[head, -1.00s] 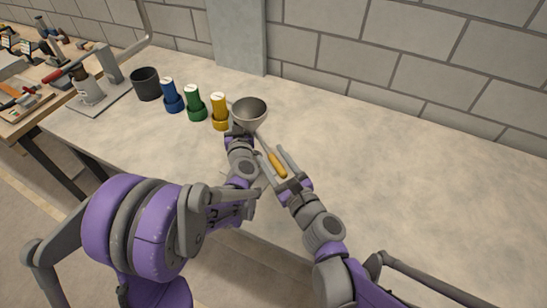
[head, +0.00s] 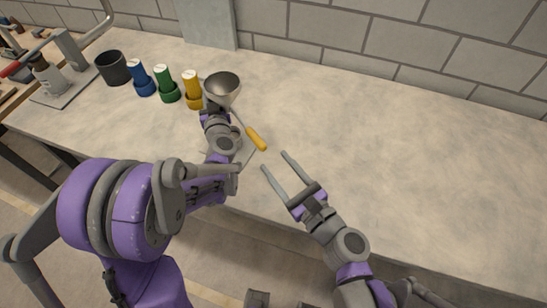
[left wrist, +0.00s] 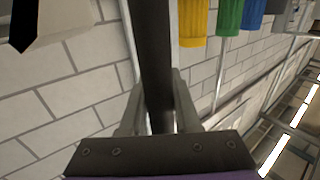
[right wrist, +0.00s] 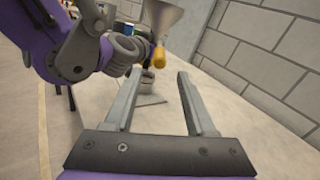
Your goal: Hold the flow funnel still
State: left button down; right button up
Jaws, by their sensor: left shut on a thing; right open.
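The flow funnel (head: 222,88) is a grey metal bowl with a thin rod ending in a yellow grip (head: 257,139). My left gripper (head: 214,108) is just below the bowl, largely hidden by its own arm. In the left wrist view its fingers are shut on a dark bar (left wrist: 155,60), which looks like part of the funnel. My right gripper (head: 275,160) is open and empty, apart from the yellow grip and nearer the table's front edge. In the right wrist view the funnel (right wrist: 163,18) and yellow grip (right wrist: 160,57) show beyond its fingers.
Blue (head: 140,78), green (head: 166,84) and yellow (head: 192,90) containers stand left of the funnel, with a dark cup (head: 112,68) beyond. The table (head: 400,150) is clear on the right; a block wall runs behind.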

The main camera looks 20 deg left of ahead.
pick_arm(q)
jog(key=c, duration=0.6)
grip_release()
jog(key=shift+o, duration=0.2)
